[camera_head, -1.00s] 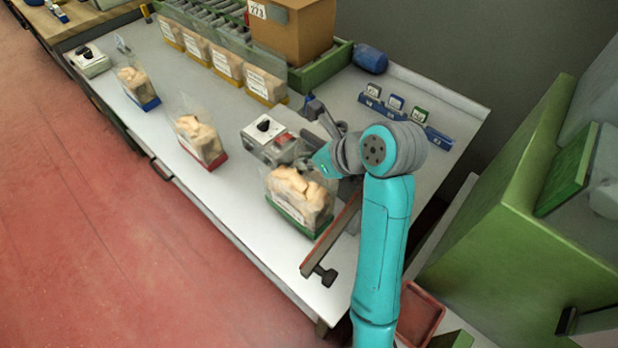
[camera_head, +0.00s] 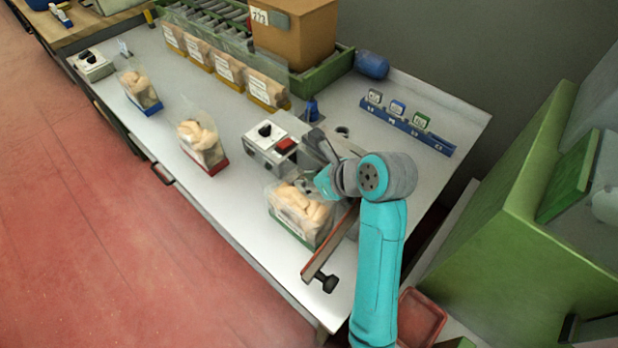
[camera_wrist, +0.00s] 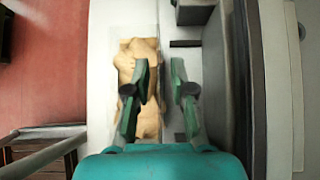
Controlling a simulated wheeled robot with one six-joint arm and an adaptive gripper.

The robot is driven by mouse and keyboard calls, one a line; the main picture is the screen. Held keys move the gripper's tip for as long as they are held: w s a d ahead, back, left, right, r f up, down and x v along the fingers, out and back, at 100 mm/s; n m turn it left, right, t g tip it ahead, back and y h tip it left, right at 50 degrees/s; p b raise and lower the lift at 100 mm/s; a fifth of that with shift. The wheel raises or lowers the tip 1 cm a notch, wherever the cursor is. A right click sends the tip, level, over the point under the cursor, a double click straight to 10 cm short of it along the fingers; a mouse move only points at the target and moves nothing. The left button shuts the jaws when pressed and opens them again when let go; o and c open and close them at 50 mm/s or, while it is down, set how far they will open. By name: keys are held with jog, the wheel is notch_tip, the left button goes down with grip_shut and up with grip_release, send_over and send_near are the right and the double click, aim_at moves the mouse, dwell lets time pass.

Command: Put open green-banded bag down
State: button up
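The green-banded bag (camera_head: 303,222), clear and filled with pale cork stoppers, is upright near the front right of the white worktable. Its green band shows only as a thin strip low on the bag. My gripper (camera_head: 318,186) is at the bag's upper right side. In the wrist view, the two green fingers of my gripper (camera_wrist: 161,72) are apart. The left finger overlaps the stoppers in the bag (camera_wrist: 148,113), and the right finger is over the strip just right of them. I cannot tell whether the fingers touch the bag.
A grey sealer (camera_head: 270,146) with a red button stands behind the bag. A red-banded bag (camera_head: 204,150) and a blue-banded bag (camera_head: 138,92) stand to the left. A brown rail (camera_head: 328,247) lies close on the right. The table (camera_head: 225,210) left of the bag is clear.

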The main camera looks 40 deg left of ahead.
jog(key=shift+r, duration=0.15)
jog(key=v, duration=1.2)
jog(key=shift+s, duration=0.1)
dwell(0.4)
